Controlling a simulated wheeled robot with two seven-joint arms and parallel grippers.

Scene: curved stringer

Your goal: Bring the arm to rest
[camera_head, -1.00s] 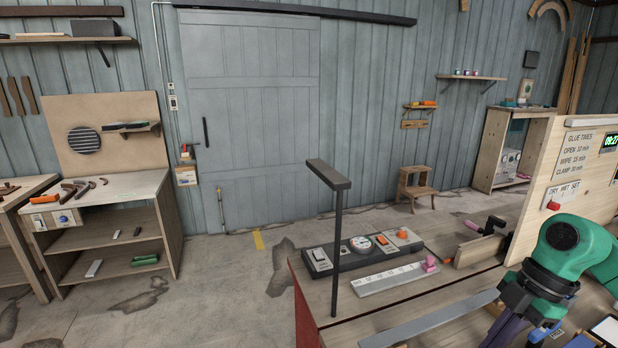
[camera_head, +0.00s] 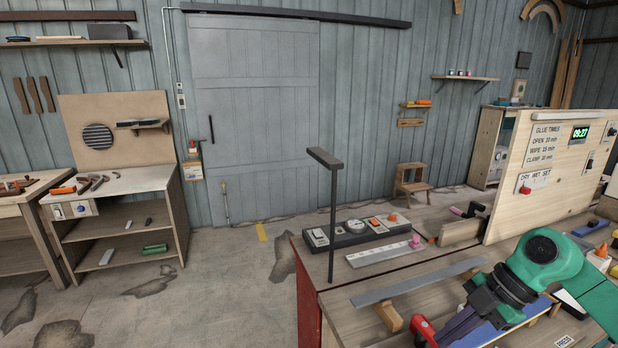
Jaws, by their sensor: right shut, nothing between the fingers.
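My right arm (camera_head: 548,252), green with a black wrist, comes in from the lower right above the workbench (camera_head: 345,300). My right gripper (camera_head: 455,332) is dark and points down and left, close to the bottom edge of the picture. It is shut and empty. A red object (camera_head: 422,330) shows just left of its fingers; I cannot tell whether they touch. My left gripper is not in view.
A thin black post (camera_head: 333,225) with a flat top bar stands on the bench. A long grey strip (camera_head: 420,282) lies in front of it.

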